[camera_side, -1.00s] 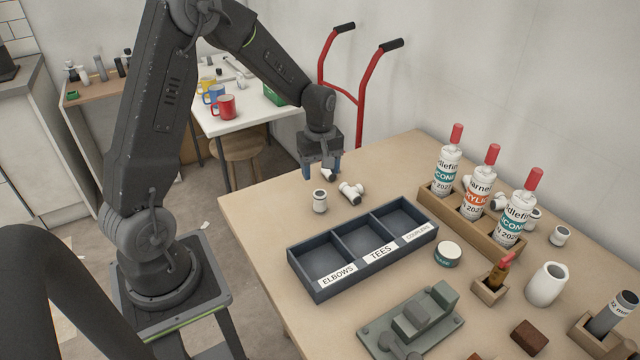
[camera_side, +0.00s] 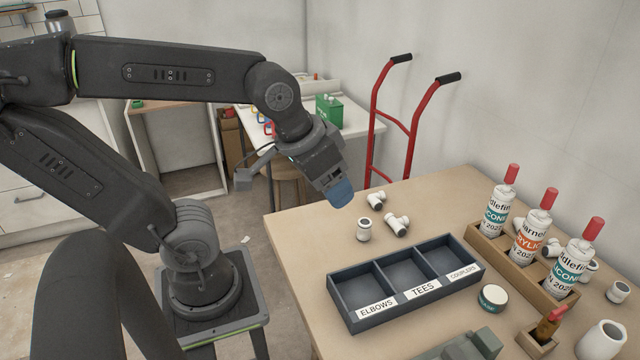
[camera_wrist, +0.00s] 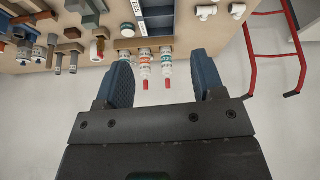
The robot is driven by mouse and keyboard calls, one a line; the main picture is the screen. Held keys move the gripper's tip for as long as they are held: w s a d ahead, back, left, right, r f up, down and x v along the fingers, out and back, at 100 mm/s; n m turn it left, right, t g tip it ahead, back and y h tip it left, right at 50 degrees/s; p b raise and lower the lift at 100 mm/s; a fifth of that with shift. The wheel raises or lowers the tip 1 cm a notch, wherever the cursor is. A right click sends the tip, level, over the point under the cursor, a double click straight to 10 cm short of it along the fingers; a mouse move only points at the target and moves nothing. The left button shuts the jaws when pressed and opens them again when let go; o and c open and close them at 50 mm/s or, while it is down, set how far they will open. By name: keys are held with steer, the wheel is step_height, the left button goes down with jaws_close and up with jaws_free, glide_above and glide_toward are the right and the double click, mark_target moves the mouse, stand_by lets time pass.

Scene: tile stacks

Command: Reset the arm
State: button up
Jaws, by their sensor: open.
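My gripper (camera_side: 341,194) is open and empty, raised above the table's far left edge, behind the white fittings. In the wrist view its two blue fingers (camera_wrist: 162,62) are apart with nothing between them. A dark blue tray (camera_side: 405,318) has three compartments labelled ELBOWS, TEES and COUPLERS; they look empty. Behind it on the table lie a short upright white fitting (camera_side: 364,230), a white tee-like fitting (camera_side: 397,225) and another white fitting (camera_side: 376,201). The gripper touches none of them.
A wooden rack (camera_side: 490,246) holds three red-capped bottles on the right. A small round tub (camera_side: 493,298), a white jar (camera_side: 601,341) and a grey fixture (camera_side: 463,348) stand nearer. A red hand truck (camera_side: 411,130) stands behind the table.

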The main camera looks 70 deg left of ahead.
steer(key=shift+s+d+m, duration=0.35)
steer(key=shift+s+m, duration=0.25)
steer(key=shift+s, duration=0.25)
